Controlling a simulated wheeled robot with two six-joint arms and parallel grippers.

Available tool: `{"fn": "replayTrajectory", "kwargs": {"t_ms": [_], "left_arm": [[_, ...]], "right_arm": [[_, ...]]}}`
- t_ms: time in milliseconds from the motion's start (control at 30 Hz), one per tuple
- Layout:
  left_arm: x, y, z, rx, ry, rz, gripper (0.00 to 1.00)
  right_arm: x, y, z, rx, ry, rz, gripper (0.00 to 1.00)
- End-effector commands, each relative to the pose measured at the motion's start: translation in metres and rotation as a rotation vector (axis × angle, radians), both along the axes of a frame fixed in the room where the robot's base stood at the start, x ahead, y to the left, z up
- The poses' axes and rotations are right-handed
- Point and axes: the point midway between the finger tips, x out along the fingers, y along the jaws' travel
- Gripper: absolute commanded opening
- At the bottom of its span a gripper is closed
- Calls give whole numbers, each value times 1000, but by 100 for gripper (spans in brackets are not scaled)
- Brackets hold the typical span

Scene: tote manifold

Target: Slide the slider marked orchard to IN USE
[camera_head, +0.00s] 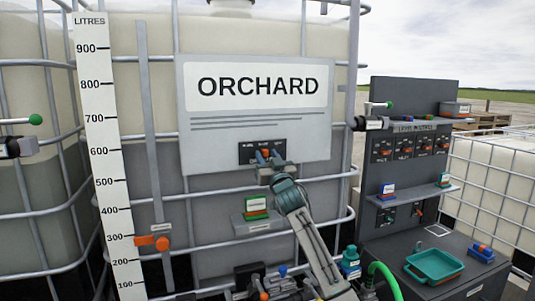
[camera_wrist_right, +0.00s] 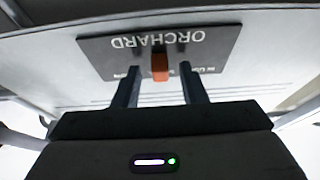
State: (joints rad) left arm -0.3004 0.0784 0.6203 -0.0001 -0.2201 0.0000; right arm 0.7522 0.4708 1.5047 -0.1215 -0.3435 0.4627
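The dark slider plate (camera_head: 247,151) is on the grey ORCHARD panel, on the front of the big tank. In the right wrist view the plate (camera_wrist_right: 105,55) reads ORCHARD upside down, and part of an IN USE label shows right of the knob. The orange slider knob (camera_wrist_right: 160,67) is near the plate's middle. My right gripper (camera_head: 268,156) is at the plate. In the wrist view its two fingers (camera_wrist_right: 159,88) stand apart on either side of the knob, with a gap at each side. My left gripper is not in view.
A white litre scale (camera_head: 103,170) and an orange marker (camera_head: 162,243) are left of the panel. Metal cage bars cross the tank. A dark control board (camera_head: 410,100) with switches stands at right, above a bench with a teal tray (camera_head: 436,264).

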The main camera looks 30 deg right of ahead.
Motion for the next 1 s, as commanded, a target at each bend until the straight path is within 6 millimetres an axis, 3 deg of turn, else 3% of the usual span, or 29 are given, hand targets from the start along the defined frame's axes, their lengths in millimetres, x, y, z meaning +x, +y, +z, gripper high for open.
{"fn": "replayTrajectory", "kwargs": {"t_ms": [233, 433, 667, 1000], "left_arm": [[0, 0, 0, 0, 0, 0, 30], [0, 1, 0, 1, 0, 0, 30], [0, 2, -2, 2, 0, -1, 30], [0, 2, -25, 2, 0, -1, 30]], "right_arm": [[1, 0, 0, 0, 0, 0, 38], [1, 0, 0, 1, 0, 0, 1], [1, 3, -1, 2, 0, 1, 0], [13, 52, -3, 4, -1, 3, 0]]}}
